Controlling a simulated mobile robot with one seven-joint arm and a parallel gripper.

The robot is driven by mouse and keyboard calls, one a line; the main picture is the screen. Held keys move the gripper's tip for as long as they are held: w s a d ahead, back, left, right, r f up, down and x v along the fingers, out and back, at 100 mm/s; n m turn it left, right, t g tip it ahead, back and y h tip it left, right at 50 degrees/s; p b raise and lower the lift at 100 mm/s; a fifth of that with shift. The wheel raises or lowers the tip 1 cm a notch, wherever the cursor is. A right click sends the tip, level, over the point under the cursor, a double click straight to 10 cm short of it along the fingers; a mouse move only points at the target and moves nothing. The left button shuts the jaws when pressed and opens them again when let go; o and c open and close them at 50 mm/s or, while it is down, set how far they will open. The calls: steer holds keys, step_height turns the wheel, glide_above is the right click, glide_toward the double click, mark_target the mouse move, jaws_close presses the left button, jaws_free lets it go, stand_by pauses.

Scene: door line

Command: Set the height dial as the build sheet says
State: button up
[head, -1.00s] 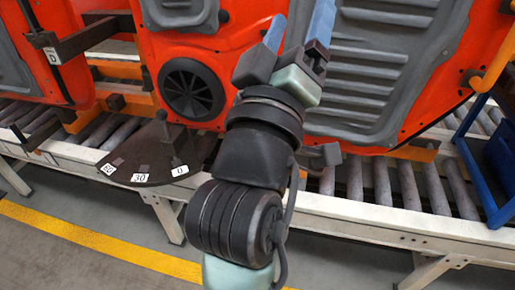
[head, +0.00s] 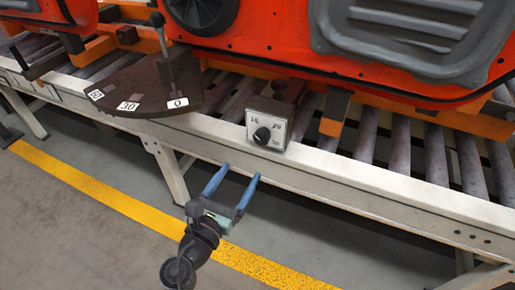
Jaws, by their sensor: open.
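The height dial is a small grey-white box with a round black knob (head: 262,135) on its face, mounted on the front rail of the conveyor in the head view. Small marks stand around the knob, too small to read surely. My gripper (head: 232,172) has two blue fingers, spread apart and empty. It is low in front of the rail, below and left of the dial, and touches nothing that I can see. The build sheet is not in view.
A dark quarter-round plate (head: 150,88) with a lever and number labels, 30 and 0 among them, juts out left of the dial. Orange door panels (head: 290,35) hang over the rollers. The floor (head: 330,240) in front is clear.

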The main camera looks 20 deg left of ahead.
mark_target(260, 141)
steer(key=w+b, duration=0.1)
steer(key=w, duration=0.6)
steer(key=w+b, duration=0.1)
steer(key=w, duration=0.3)
steer(key=shift+d+b, duration=0.25)
steer(key=shift+b, duration=0.1)
steer(key=shift+c, duration=0.3)
jaws_close()
